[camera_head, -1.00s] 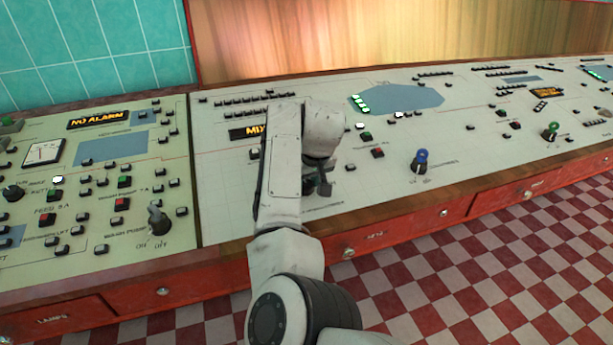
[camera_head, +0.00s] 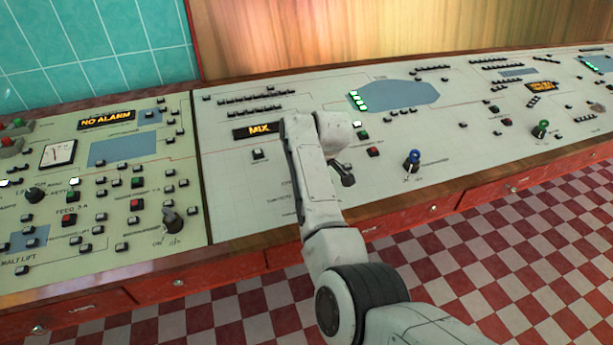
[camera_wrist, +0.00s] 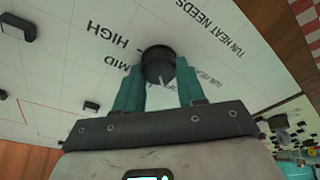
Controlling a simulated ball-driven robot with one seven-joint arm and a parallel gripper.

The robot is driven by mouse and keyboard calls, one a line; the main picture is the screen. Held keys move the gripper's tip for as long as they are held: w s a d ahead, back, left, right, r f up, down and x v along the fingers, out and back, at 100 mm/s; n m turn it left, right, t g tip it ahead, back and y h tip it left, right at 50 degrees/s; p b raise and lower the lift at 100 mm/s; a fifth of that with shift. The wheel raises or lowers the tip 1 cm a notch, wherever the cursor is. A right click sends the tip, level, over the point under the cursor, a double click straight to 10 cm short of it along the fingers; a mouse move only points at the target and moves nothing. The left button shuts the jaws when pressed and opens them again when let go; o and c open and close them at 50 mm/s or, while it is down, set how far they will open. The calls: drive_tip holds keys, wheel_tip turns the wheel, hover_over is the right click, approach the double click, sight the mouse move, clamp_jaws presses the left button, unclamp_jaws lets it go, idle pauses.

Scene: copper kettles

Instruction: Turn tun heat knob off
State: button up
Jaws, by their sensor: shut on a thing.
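The tun heat knob (camera_wrist: 158,62) is a round black knob with a pale mark on its near side, on the cream panel in the wrist view. Printed words HIGH and MID are at its left, and TUN HEAT NEEDS is at upper right. The two teal fingers of my gripper (camera_wrist: 161,79) stand on either side of the knob and are shut on it. In the head view my gripper (camera_head: 342,172) is low over the middle panel, and my wrist hides most of the knob. Which label the knob points to is unclear.
A red button (camera_head: 374,151) is near my wrist. Several small black switches dot the panel. The wooden front edge (camera_head: 450,186) runs below, with a checkered floor beyond.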

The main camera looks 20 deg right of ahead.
drive_tip(key=shift+n, duration=0.3)
drive_tip(key=o, duration=1)
drive_tip(key=v, duration=1)
drive_tip(key=shift+s+r, duration=0.15)
drive_tip(key=shift+r, duration=0.2)
drive_tip(key=shift+d, duration=0.1)
